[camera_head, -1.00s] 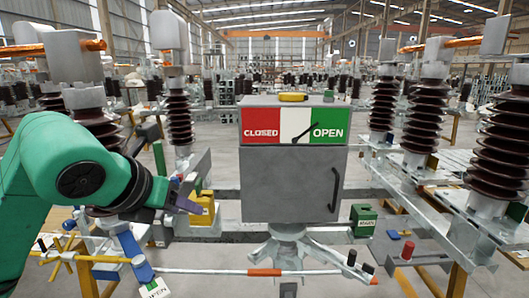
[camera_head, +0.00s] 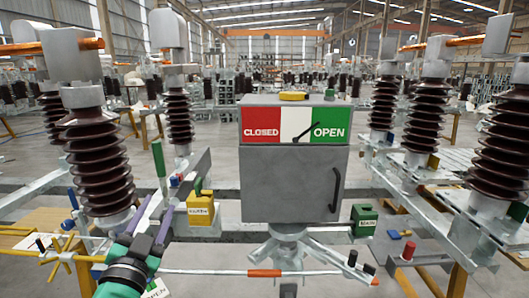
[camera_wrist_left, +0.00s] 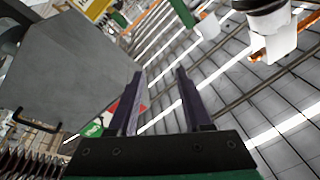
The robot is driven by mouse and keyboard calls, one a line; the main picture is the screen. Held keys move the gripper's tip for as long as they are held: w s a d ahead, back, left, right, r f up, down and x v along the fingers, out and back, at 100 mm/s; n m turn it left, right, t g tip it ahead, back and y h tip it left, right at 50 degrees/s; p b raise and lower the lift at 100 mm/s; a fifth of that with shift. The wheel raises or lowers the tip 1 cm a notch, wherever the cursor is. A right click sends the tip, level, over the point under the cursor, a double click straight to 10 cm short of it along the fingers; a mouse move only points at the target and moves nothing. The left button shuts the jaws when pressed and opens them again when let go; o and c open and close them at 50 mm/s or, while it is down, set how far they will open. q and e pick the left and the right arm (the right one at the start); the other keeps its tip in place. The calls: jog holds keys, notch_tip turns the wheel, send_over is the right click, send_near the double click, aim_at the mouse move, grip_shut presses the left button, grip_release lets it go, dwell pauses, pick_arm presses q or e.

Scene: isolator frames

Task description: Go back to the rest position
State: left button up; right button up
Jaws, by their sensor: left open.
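My left gripper (camera_head: 158,205) is low in the left part of the head view, with its two purple fingers pointing up and away. Its fingers are apart with nothing between them, and the left wrist view shows the same open, empty fingers (camera_wrist_left: 160,78). The yellow block (camera_head: 201,209) with a label stands to the right of the fingers, apart from them. The grey cabinet (camera_head: 293,180) with the red CLOSED and green OPEN panel stands in the middle. My right gripper is not in view.
Brown ribbed insulators (camera_head: 97,165) stand to the left, and others (camera_head: 501,160) to the right. A green block (camera_head: 363,219) sits right of the cabinet. A white rod with an orange band (camera_head: 264,273) crosses low in front. A yellow handwheel (camera_head: 63,257) is left of my gripper.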

pick_arm(q)
jog(key=s+a+f+n+g+y, duration=0.1)
jog(key=s+a+f+n+g, duration=0.3)
jog(key=f, duration=0.7)
jog(key=s+d+f+g, duration=0.15)
jog(key=f+g, duration=0.35)
jog(key=f, duration=0.6)
jog(key=s+d+f+g+h, duration=0.2)
jog(key=s+f+g, duration=0.6)
jog(key=s+f, duration=0.65)
notch_tip(320, 180, down, 19)
jog(key=s+g, duration=0.1)
jog(key=s, duration=0.1)
jog(key=s+a+f+g, duration=0.1)
jog(key=s+a+f, duration=0.2)
jog(key=s+f, duration=1.3)
jog(key=shift+s, duration=0.7)
